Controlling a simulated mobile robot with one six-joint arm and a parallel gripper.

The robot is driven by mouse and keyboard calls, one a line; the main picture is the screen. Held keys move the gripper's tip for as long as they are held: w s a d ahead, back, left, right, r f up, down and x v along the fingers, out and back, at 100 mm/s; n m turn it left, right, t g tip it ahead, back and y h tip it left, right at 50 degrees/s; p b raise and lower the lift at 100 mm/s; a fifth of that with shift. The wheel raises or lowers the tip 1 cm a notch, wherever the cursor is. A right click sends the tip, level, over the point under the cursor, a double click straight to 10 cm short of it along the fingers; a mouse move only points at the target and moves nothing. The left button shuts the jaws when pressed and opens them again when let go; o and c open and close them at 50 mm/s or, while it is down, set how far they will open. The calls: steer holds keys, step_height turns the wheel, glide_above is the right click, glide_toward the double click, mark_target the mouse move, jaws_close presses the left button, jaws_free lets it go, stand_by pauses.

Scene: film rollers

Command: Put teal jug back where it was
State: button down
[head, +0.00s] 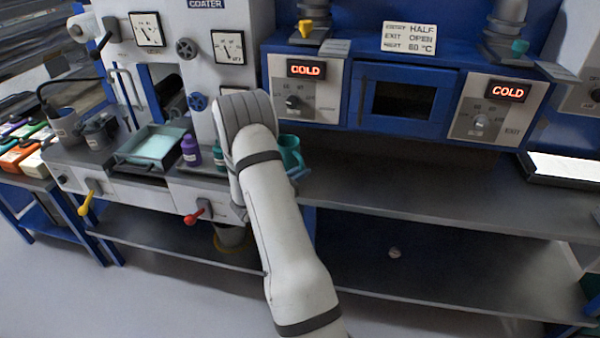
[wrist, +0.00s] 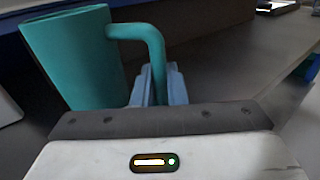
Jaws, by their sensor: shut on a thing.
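The teal jug (wrist: 75,58) fills the upper left of the wrist view, close to the camera and slightly tilted in the picture. My gripper (wrist: 158,85) is shut on its handle, with blue-grey fingers on either side of the handle's lower part. In the head view the jug (head: 291,152) shows just right of my arm, near the right end of the coater's ledge. My arm hides part of it and most of the gripper there. I cannot tell whether the jug's base touches a surface.
A purple bottle (head: 190,150) and a shallow tray (head: 150,147) stand on the coater's ledge, left of my arm. Grey jugs (head: 66,127) stand farther left. The long grey shelf (head: 420,195) under the blue oven is largely bare. A white lit panel (head: 565,168) lies at its right.

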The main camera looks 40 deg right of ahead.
steer(key=shift+f, duration=0.1)
steer(key=shift+f+b, duration=0.15)
steer(key=shift+b, duration=0.15)
steer(key=c, duration=1.5)
jaws_free()
steer(key=shift+o, duration=0.2)
